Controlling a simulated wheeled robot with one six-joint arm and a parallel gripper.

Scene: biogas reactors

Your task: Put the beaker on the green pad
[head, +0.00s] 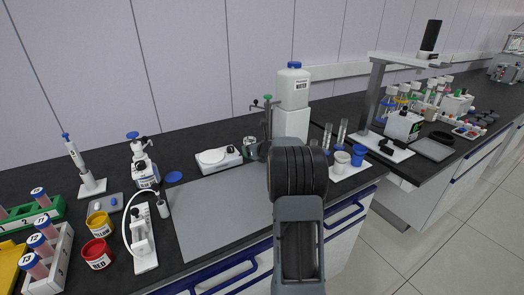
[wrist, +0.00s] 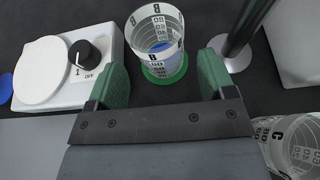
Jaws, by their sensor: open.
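A clear beaker marked B (wrist: 157,30) appears upright on the round green pad (wrist: 163,82) in the wrist view, with the pad's rim showing around its base. Something blue shows low in the beaker. My gripper (wrist: 163,68) is open, its green fingers on either side of the beaker with gaps visible. A second clear beaker, marked C (wrist: 288,145), is cut off at the lower right. In the head view, a beaker (head: 250,147) shows beside the stirrer, left of my arm, which hides most of my gripper.
A white stirrer with a knob (wrist: 83,70) stands close left of my gripper; a stand's dark rod and round base (wrist: 232,58) are close right. In the head view, a grey mat (head: 215,215) lies clear in front. Tubes and cups (head: 345,160) stand right of my arm.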

